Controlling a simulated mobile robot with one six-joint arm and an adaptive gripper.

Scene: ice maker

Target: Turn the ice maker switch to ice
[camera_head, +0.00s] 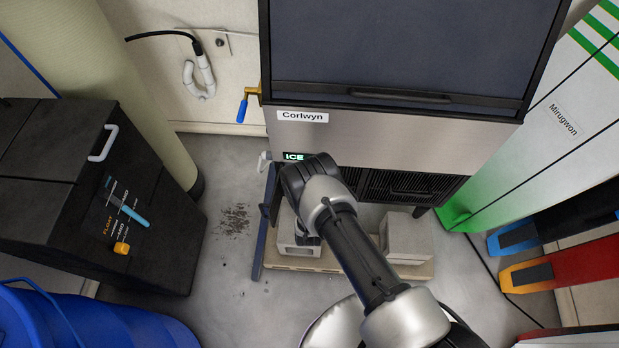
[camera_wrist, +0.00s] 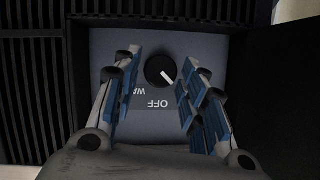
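The ice maker (camera_head: 385,140) stands at the back centre in the head view, with a small green ICE sign (camera_head: 294,156) low on its left front. In the wrist view the black round switch knob (camera_wrist: 159,70) sits on a grey panel. Its white pointer slants toward the picture's lower right. The upside-down label OFF (camera_wrist: 151,104) shows below it, and a label starting WA is partly hidden by the left finger. My gripper (camera_wrist: 163,62) is open, with blue-padded fingers on either side of the knob, apart from it. In the head view my arm hides the knob and fingers.
Pale blocks (camera_head: 407,238) lie under the ice maker. A blue-handled valve (camera_head: 243,106) is at its left.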

